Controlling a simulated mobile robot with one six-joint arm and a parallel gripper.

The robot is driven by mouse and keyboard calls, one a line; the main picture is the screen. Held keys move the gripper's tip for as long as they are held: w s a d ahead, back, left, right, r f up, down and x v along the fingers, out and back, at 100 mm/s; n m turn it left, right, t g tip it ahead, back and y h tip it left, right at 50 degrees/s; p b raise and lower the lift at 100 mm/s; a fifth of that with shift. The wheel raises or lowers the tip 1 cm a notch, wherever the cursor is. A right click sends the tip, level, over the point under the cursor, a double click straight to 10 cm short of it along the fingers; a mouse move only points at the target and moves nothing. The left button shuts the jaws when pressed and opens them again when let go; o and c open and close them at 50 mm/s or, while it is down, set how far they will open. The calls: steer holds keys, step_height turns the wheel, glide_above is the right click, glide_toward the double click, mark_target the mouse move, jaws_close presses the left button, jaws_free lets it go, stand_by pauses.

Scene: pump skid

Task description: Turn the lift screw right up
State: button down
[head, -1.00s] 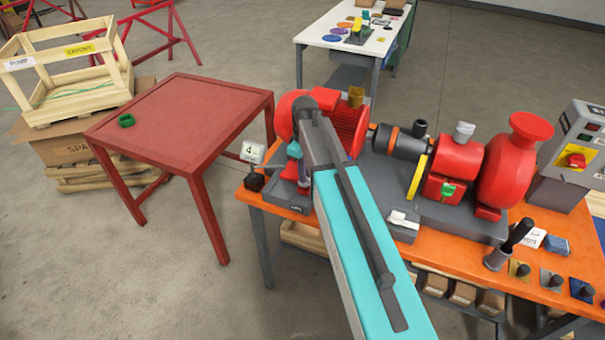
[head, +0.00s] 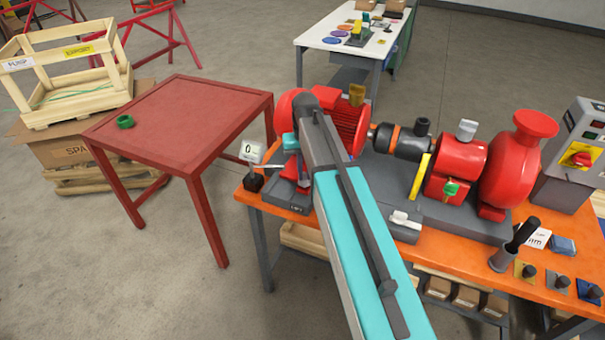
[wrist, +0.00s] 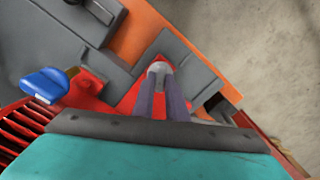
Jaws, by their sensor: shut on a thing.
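The lift screw (wrist: 160,68) shows in the wrist view as a small grey round head in front of a red foot and a dark grey block. My gripper (wrist: 162,80) is shut on it, its two dark fingers closing at the head. In the head view, my arm comes over the left end of the skid and hides most of the screw. The small dial (head: 250,153) beside it on a dark stand reads 0. A thin pale rod (head: 269,166) reaches from the dial toward the motor foot.
The red motor (head: 349,125), black coupling (head: 402,143) and red pump (head: 510,163) stand in line on the orange bench (head: 457,264). A red table (head: 180,122) stands left, a gap between.

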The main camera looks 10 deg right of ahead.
mark_target(304, 176)
steer(key=m+b, duration=0.1)
steer(key=m, duration=1.1)
steer(key=shift+r, duration=0.1)
steer(key=shift+w+a+m, duration=0.1)
steer(key=shift+m, duration=0.2)
steer(key=c, duration=1.8)
jaws_free()
steer(key=shift+o, duration=0.2)
steer(key=shift+r+b, duration=0.1)
steer(key=shift+b, duration=0.2)
step_height(304, 176, up, 14)
steer(key=b, duration=0.3)
steer(key=shift+f+b, duration=0.25)
steer(key=shift+b, duration=0.05)
